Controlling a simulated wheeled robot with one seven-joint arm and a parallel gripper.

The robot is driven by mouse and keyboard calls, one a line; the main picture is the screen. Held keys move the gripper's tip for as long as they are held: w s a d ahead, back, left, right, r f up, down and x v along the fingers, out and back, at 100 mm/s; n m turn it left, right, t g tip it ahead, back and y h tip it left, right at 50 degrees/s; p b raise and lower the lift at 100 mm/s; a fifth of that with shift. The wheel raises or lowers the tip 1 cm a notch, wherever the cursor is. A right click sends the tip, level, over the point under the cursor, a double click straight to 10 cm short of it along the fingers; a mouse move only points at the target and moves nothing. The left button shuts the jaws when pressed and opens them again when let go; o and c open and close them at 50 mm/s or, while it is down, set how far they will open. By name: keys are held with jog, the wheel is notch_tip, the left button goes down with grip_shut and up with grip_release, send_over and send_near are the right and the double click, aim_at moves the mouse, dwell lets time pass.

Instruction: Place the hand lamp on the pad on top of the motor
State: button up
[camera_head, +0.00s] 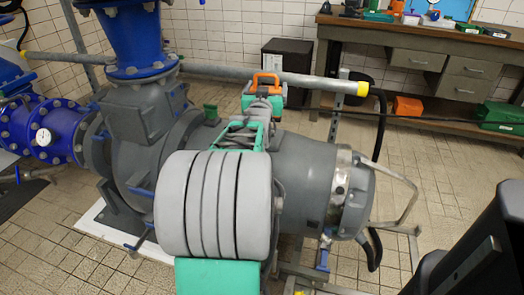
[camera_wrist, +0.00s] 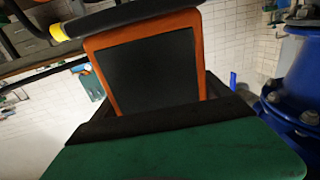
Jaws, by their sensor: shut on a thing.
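The hand lamp (camera_head: 267,78) has an orange body and shows above the far edge of the motor in the head view. In the wrist view, the lamp (camera_wrist: 147,65) shows as an orange frame around a dark panel. My gripper (camera_head: 264,97) has green fingers with dark pads and is shut on the lamp. The large grey motor (camera_head: 305,180) lies on its side with a silver band near its right end. My arm covers much of its top. I cannot make out the pad; it may be hidden behind my arm. Whether the lamp touches anything below is unclear.
A grey horizontal pipe (camera_head: 320,83) with a yellow end runs behind the lamp. Blue flanged pipework (camera_head: 130,35) rises at the left. A workbench (camera_head: 420,40) and a black cabinet (camera_head: 287,62) stand at the back.

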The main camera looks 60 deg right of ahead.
jog(key=s+d+f+m+g+b, duration=0.1)
jog(key=s+d, duration=0.1)
jog(key=s, duration=0.2)
jog(key=s+d+m+g+b, duration=0.1)
jog(key=s+d+g, duration=0.15)
jog(key=s, duration=0.25)
jog(key=shift+t+h, duration=0.25)
jog(key=shift+h, duration=0.05)
jog(key=shift+w+d+f+b, duration=0.4)
jog(key=shift+w+f+b, duration=0.6)
jog(key=shift+w+f, duration=1.25)
jog(key=shift+w+d+f+b, duration=0.45)
jog(key=shift+w+f+b, duration=0.6)
jog(key=shift+w+f, duration=1.2)
jog(key=shift+w+d+f+b, duration=0.4)
jog(key=shift+w+f+b, duration=0.6)
jog(key=shift+w+f, duration=1.2)
jog(key=shift+w, duration=0.1)
jog(key=shift+f, duration=0.1)
jog(key=o, duration=1.8)
